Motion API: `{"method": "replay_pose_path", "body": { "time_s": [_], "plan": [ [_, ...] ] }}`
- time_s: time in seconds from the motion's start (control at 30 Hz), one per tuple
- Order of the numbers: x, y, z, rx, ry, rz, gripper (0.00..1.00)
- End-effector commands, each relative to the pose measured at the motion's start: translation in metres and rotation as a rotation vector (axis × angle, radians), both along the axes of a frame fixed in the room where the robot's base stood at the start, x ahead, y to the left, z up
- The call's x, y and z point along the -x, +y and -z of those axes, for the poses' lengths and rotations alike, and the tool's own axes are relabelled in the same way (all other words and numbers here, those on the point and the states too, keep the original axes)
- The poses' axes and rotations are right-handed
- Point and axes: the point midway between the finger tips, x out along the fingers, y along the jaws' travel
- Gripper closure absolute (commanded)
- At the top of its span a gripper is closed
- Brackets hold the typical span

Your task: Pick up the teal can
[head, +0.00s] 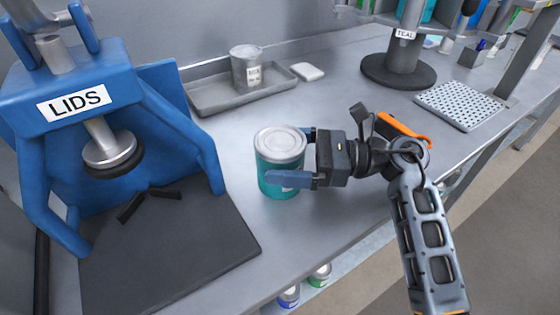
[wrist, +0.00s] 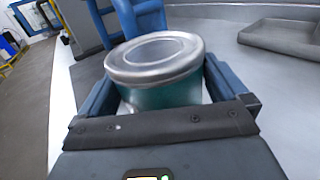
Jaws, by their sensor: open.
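The teal can (head: 281,162) stands upright on the grey bench, with a silver lid on it. In the wrist view the can (wrist: 158,80) sits between the two blue fingers, its lid tilted in the picture. My gripper (head: 297,157) reaches in from the right with one finger behind the can and one in front of it. The gripper also shows in the wrist view (wrist: 160,100), its jaws open around the can. I cannot tell whether either finger touches the can's side.
A blue press labelled LIDS (head: 75,103) with a dark base plate (head: 180,250) stands left of the can. Behind it is a grey tray (head: 215,103) holding a grey can (head: 246,70). A stand labelled TEAL (head: 400,70) and a perforated plate (head: 460,105) are at the back right.

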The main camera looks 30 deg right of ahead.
Motion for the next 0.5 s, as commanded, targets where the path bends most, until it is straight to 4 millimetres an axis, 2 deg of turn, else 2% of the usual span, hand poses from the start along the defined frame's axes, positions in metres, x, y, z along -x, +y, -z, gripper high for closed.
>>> {"method": "replay_pose_path", "body": {
  "time_s": [0.1, 0.33, 0.5],
  "plan": [
    [-0.0051, 0.0072, -0.0003, 0.001, 0.000, 0.000, 0.00],
    [-0.0058, 0.0082, 0.0005, 0.001, -0.001, 0.000, 0.00],
    [-0.0057, 0.0080, 0.0004, 0.001, -0.001, 0.001, 0.15]
  ]
}}
